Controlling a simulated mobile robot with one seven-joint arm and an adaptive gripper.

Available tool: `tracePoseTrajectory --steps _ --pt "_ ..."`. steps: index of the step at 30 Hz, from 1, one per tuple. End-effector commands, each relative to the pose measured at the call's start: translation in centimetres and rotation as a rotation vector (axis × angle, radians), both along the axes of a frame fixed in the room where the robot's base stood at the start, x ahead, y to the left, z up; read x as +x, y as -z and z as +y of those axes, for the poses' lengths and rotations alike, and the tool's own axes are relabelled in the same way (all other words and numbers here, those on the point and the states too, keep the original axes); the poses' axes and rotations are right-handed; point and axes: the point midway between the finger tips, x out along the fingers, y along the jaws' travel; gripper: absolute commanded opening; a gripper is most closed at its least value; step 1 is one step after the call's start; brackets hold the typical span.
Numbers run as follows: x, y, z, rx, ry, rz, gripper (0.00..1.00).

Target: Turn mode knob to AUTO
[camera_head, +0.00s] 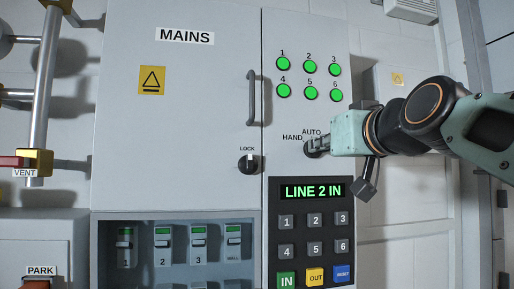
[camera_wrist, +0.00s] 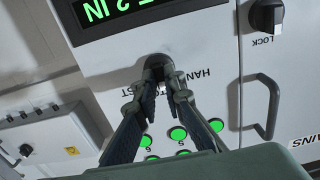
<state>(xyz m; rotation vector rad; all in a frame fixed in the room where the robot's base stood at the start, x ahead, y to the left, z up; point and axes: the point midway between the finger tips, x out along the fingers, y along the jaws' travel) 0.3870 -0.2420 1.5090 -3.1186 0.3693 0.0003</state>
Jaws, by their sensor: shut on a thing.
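The dark mode knob (camera_head: 311,150) is on the right cabinet panel, below the rows of green lights. The labels HAND (camera_head: 292,138) and AUTO (camera_head: 312,132) stand at its left and above it. My gripper (camera_head: 321,145) reaches in from the right and its fingers are closed around the knob. In the wrist view, the knob (camera_wrist: 157,60) shows between the fingertips of my gripper (camera_wrist: 161,76), and the fingers partly cover the labels. The fingers hide most of the knob, so I cannot tell which label it points to.
Several lit green buttons (camera_head: 310,67) sit above the knob. A LINE 2 IN display (camera_head: 312,191) and a keypad (camera_head: 314,235) are below. The MAINS door (camera_head: 180,110) with a handle (camera_head: 251,98) and LOCK knob (camera_head: 248,165) is left.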

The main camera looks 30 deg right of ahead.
Motion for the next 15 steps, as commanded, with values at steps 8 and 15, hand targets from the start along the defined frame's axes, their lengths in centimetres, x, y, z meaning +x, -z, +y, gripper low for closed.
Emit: tracePoseTrajectory --steps 8,15 --pt "-0.01 -0.06 0.01 -0.001 0.000 -0.001 0.15" --pt "-0.02 -0.04 0.00 -0.001 0.000 -0.001 0.27"
